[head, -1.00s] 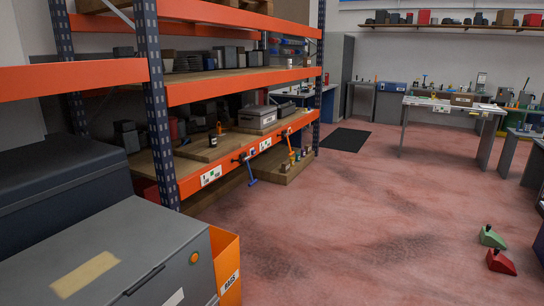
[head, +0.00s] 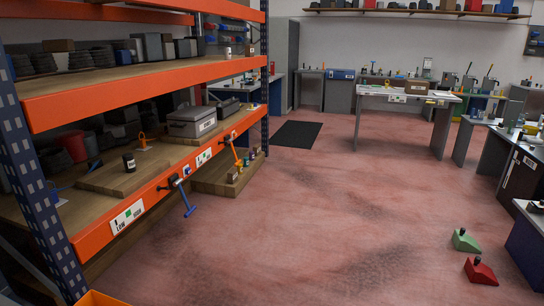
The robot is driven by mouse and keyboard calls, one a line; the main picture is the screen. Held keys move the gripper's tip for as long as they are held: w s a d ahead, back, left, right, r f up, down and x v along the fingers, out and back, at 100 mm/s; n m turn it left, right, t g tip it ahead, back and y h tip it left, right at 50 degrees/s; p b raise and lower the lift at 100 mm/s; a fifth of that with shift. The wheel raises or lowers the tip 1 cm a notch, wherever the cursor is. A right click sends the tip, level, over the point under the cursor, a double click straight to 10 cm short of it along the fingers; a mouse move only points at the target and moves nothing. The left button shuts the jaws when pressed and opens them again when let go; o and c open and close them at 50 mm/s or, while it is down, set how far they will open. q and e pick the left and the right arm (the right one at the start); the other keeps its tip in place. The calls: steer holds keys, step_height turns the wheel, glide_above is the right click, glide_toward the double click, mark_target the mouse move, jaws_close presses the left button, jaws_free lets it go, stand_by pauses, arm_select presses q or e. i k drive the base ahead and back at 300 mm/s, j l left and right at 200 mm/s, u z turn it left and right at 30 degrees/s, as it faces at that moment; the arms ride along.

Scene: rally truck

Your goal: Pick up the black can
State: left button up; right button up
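A small black can (head: 129,163) with a light band near its top stands upright on a wooden board on the lower shelf of the orange and blue rack, at the left of the head view. The space around it on the board is mostly clear. Neither of my grippers shows in the head view, so I cannot see their state.
A grey lidded case (head: 192,121) sits behind the can on the shelf. The rack's orange front beam (head: 160,183) has tools hanging from it. Red (head: 480,270) and green (head: 466,240) wedges lie on the right floor. The middle floor is open.

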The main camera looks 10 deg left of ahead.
mark_target(128, 159)
steer(key=i+u, duration=0.1)
steer(key=i, duration=0.4)
steer(key=i+l+u, duration=0.15)
steer(key=i, duration=0.35)
steer(key=i+l+u, duration=0.1)
steer(key=i, duration=0.4)
steer(key=i+l+u, duration=0.15)
steer(key=i, duration=0.3)
steer(key=l, duration=0.1)
